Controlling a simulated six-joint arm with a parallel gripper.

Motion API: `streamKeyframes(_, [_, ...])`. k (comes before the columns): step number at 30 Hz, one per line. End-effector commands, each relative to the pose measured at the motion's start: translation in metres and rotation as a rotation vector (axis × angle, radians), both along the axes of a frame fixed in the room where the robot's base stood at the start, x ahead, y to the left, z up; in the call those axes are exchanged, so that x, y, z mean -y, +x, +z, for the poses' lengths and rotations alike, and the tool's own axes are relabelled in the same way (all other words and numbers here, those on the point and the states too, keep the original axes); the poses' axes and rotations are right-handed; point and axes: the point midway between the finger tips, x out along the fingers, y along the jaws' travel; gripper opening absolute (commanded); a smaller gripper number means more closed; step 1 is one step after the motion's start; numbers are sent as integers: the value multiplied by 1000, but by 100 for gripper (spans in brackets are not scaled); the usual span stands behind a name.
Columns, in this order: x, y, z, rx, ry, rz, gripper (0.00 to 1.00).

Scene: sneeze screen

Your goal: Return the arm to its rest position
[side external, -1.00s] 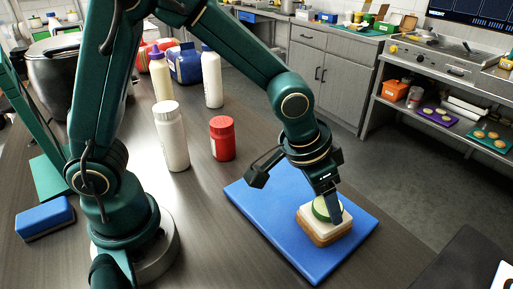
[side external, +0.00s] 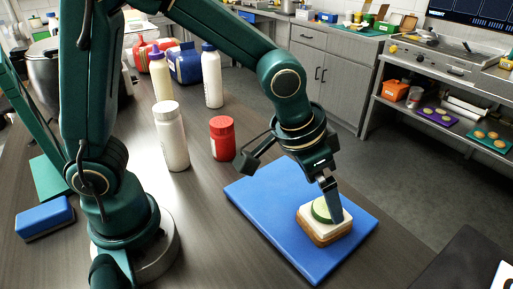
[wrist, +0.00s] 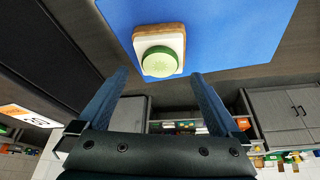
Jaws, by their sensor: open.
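A green cucumber slice (side external: 321,210) lies on top of a slice of white-topped bread (side external: 327,228), which sits on the blue cutting board (side external: 262,195). In the wrist view the green slice (wrist: 159,62) shows on the bread near the top middle. My gripper (side external: 337,212) is above and close to the bread in the side view, pointing down. In the wrist view its two fingers (wrist: 160,85) are spread wide with nothing between them. The side view shows one finger clearly; the other is hard to make out.
A white bottle (side external: 171,136) and a red jar (side external: 222,138) stand left of the board. More bottles (side external: 211,76) stand behind them. A blue sponge-like block (side external: 44,218) lies at the left. A dark tray-like surface (side external: 462,262) is at the lower right.

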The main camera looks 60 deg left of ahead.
Motion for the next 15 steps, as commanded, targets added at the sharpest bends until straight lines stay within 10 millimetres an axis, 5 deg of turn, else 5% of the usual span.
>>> streamKeyframes(15, [-2,-7,17,0,0,0,100])
